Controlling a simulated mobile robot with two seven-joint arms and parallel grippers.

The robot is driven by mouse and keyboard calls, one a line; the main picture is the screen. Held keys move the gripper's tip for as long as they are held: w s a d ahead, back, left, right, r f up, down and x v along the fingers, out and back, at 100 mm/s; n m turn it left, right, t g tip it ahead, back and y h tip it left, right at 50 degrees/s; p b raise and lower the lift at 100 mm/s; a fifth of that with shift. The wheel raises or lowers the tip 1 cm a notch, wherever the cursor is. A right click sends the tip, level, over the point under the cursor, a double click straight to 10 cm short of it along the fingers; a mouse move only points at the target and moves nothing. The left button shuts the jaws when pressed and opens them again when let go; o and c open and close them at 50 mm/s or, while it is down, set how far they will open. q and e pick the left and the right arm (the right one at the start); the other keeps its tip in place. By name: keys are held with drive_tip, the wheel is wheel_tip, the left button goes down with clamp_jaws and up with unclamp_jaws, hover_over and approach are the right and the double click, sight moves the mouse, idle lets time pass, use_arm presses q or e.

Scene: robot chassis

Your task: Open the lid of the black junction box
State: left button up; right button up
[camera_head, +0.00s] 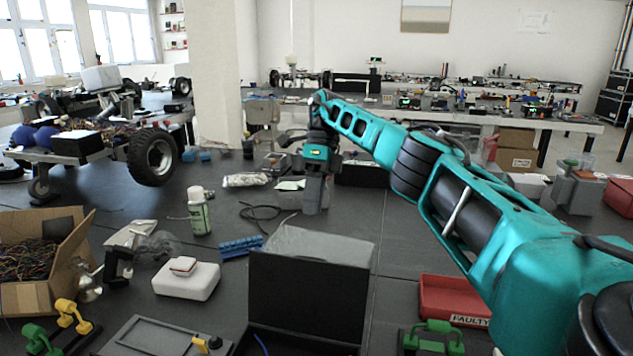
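The black junction box (245,343) is at the bottom centre, cut off by the lower edge of the view. Its black lid (307,298) stands up at the back, so the box is open and part of its dark inside shows, with a bit of blue cable (262,345). My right arm, teal and black, comes in from the right. My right gripper (313,196) points down over the table behind the lid, apart from it. Its fingers are small and grey, and I cannot tell whether they are open. My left gripper is not in view.
A grey translucent block (322,244) is just behind the lid. A red "FAULTY" tray (452,300) is at right. A cardboard box (28,298) of wires is far left.

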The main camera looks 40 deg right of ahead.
drive_tip(key=shift+p+v, duration=0.95)
drive_tip(key=shift+v, duration=1.1)
drive_tip(key=shift+s, duration=0.15)
